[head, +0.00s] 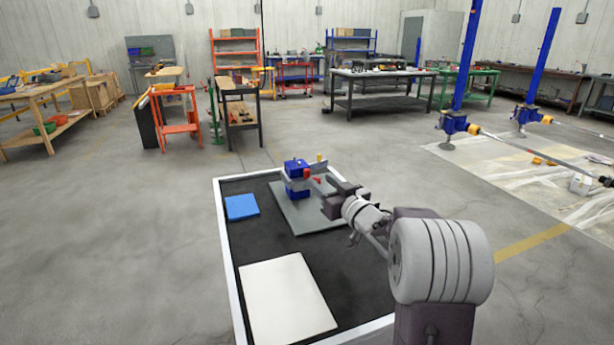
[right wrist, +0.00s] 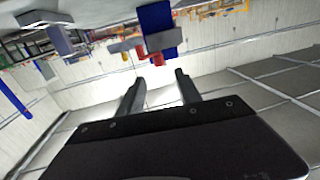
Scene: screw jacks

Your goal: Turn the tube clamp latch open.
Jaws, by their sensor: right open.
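A blue and light-grey jack unit (head: 297,180) stands upright on a grey plate (head: 292,218), with small red parts (head: 306,173) and a yellow-topped part (head: 319,158) on its right side. I cannot tell which small part is the tube clamp latch. My right gripper (head: 321,183) is close to the right side of the unit. In the right wrist view the right gripper (right wrist: 160,76) is open, with nothing visible between its fingers. A red part (right wrist: 157,59) lies just beyond the fingertips, beside the blue body (right wrist: 157,22). Contact cannot be told. My left gripper is not in view.
The plate lies on a black-topped table with a white rim (head: 226,247). A blue flat piece (head: 241,206) lies left of the plate and a white board (head: 286,298) nearer me. Dark surface is clear between them. Workbenches (head: 383,88) stand far behind.

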